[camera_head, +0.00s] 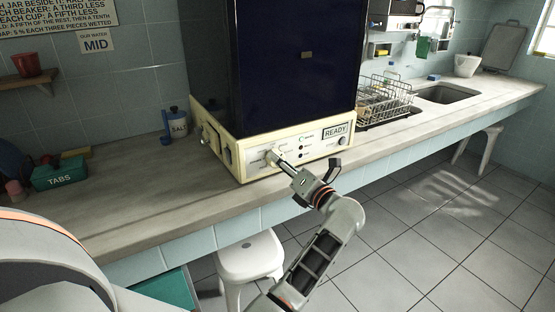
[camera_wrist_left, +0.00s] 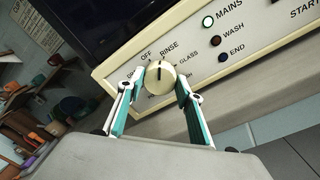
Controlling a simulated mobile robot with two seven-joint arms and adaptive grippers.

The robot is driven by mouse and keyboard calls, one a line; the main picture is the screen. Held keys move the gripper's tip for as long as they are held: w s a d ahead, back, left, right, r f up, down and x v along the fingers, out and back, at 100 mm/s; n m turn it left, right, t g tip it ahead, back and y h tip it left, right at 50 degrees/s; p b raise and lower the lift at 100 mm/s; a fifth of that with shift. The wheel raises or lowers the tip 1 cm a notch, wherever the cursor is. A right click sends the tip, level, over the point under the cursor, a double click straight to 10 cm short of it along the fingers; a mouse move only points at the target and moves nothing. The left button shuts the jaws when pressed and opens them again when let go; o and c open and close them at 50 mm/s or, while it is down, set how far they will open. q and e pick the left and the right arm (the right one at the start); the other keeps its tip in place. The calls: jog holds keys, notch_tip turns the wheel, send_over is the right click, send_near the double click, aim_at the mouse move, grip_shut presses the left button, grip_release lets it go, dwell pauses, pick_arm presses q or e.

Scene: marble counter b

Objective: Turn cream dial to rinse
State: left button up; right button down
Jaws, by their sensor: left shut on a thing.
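The cream dial (camera_wrist_left: 159,77) sits on the cream control panel (camera_head: 300,148) of a dark-fronted machine. In the left wrist view its black pointer line points up, roughly between the printed OFF and RINSE labels; I cannot tell if it meets a mark exactly. My left gripper (camera_wrist_left: 160,84) is shut on the dial, one white-and-teal finger on each side of it. In the head view the left gripper (camera_head: 273,156) reaches the panel's left part and mostly hides the dial. My right gripper is not in view.
A READY display (camera_head: 335,131) is on the panel's right. A salt jar (camera_head: 178,122) and a green TABS box (camera_head: 60,174) stand left on the counter (camera_head: 120,205). A dish rack (camera_head: 385,100) stands right. A white stool (camera_head: 250,257) is below the counter's edge.

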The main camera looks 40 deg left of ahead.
pick_arm(q)
jog(key=shift+r+m+p, duration=0.15)
jog(key=shift+m+p, duration=0.2)
jog(key=shift+m, duration=0.75)
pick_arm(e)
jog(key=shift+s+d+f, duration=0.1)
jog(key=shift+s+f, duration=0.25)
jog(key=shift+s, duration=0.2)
pick_arm(q)
jog(key=shift+f, duration=0.2)
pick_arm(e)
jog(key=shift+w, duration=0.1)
pick_arm(q)
jog(key=o, duration=1.1)
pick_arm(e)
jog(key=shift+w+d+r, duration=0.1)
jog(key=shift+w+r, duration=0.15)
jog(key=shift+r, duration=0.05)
pick_arm(q)
jog(key=shift+d, duration=0.1)
